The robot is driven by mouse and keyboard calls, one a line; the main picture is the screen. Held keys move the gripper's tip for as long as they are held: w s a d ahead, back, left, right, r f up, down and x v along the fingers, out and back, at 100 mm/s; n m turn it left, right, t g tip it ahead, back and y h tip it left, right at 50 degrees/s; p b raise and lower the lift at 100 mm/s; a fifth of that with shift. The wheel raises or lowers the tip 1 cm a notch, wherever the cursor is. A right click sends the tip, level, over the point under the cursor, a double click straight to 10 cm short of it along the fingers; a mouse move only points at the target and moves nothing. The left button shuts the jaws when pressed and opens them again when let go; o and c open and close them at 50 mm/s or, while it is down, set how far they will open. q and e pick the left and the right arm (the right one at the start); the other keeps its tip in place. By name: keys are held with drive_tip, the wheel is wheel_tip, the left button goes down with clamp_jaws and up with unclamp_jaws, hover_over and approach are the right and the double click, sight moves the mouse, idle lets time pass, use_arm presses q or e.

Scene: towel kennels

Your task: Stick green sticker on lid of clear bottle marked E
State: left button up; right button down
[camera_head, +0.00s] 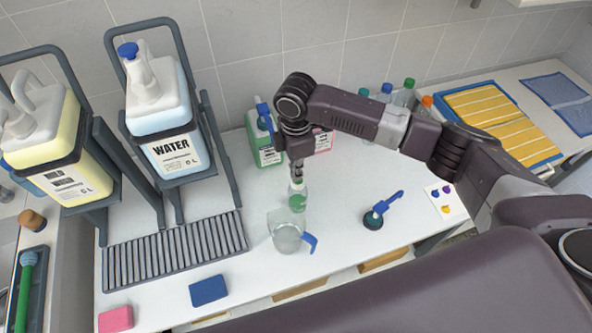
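My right gripper (297,173) points down over a small clear bottle (298,201) with a whitish top and green in its lower part. The fingertips are at or just above the top of this bottle; contact and finger opening are too small to tell. No letter E is readable on any bottle. A white sticker sheet (434,206) lies at the right of the table with blue, purple and yellow spots. I see no green spot on it. More capped bottles, one with a green cap (409,83), stand behind my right arm, partly hidden. My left gripper is not in view.
A clear jug (287,238) with a blue handle stands just in front of the small bottle. A dark blue-handled item (374,219) is to the right. A green bottle (265,145) stands behind. The WATER canister (165,122) and drain rack (176,251) fill the left.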

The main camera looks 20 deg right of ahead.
drive_tip(key=c, duration=2.1)
unclamp_jaws()
drive_tip(key=shift+o, duration=0.7)
drive_tip(key=o, duration=0.4)
drive_tip(key=shift+f, duration=0.1)
drive_tip(key=shift+o, duration=0.2)
wheel_tip(320, 180, up, 3)
drive_tip(key=p, duration=0.3)
drive_tip(key=shift+r+p, duration=0.95)
drive_tip(key=shift+r, duration=0.15)
